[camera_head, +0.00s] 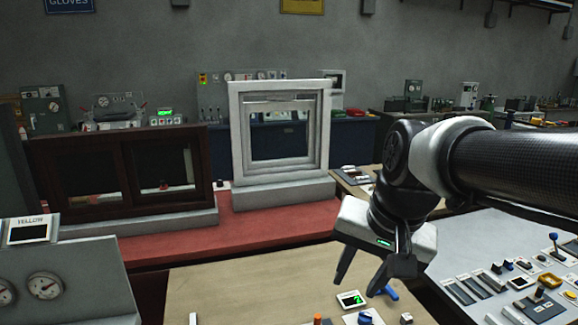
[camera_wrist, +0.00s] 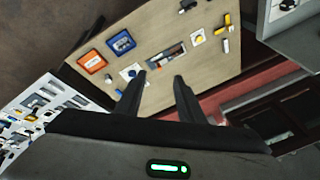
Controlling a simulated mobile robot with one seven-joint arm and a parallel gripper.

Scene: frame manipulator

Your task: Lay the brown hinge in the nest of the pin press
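My gripper (camera_head: 357,284) hangs over the right part of a light wooden table in the head view, fingers pointing down and apart. In the wrist view my gripper (camera_wrist: 160,84) is also open, with nothing between its fingers. I cannot make out a brown hinge for certain in either view. A long dark and brownish piece (camera_wrist: 167,56) lies on the table beyond the fingertips, too small to name. I cannot pick out the pin press or its nest for certain.
The wooden table (camera_head: 235,285) holds an orange tray (camera_wrist: 92,61), a blue tray (camera_wrist: 121,43) and several small yellow pieces. A control panel (camera_head: 500,265) stands at the right. A white window frame (camera_head: 238,150) and a dark brown frame (camera_head: 128,190) stand on a red bench (camera_head: 270,222).

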